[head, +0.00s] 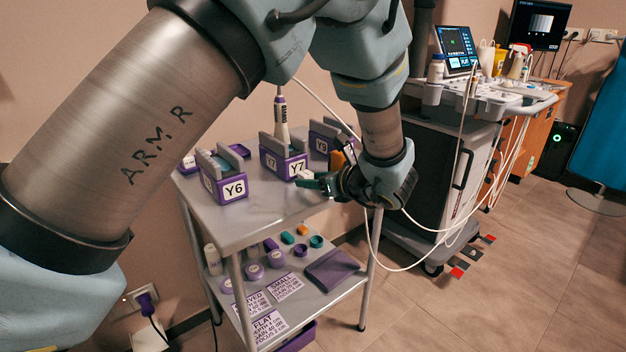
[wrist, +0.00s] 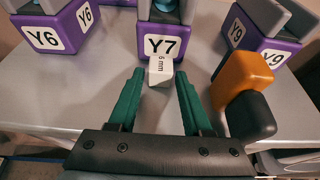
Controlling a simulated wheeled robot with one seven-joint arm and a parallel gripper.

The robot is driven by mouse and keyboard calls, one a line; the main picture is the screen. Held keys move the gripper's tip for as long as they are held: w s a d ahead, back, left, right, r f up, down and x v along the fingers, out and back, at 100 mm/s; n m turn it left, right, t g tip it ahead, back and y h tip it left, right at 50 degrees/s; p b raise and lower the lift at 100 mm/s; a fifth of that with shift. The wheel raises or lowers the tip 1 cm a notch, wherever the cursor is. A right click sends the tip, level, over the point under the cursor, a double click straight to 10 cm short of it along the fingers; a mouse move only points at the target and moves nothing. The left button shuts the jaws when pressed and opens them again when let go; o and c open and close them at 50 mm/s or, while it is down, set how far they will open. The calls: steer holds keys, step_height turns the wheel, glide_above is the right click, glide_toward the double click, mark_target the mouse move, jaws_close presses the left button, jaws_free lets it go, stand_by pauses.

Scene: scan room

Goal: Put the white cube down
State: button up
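The white cube (wrist: 160,72), marked "6 mm", is on the grey trolley top just in front of the purple Y7 holder (wrist: 160,45). In the head view the cube (head: 304,174) is small and partly hidden by my gripper. My gripper (wrist: 160,84) has green fingers, spread wider than the cube. The cube is between and slightly beyond the fingertips, with a gap on each side, and nothing is gripped. In the head view my gripper (head: 308,183) reaches in from the right, low over the trolley top. Whether the cube touches the holder is unclear.
Purple holders Y6 (wrist: 48,38) and Y9 (wrist: 268,48) stand left and right of Y7. An orange and black piece (wrist: 243,72) is close to the right finger. The trolley's lower shelf holds caps, cards and a purple pouch (head: 331,269). A white cable hangs beside the ultrasound cart (head: 440,170).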

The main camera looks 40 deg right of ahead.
steer(key=shift+o, duration=1.1)
steer(key=shift+r, duration=0.15)
steer(key=v, duration=1.2)
steer(key=shift+s, duration=0.1)
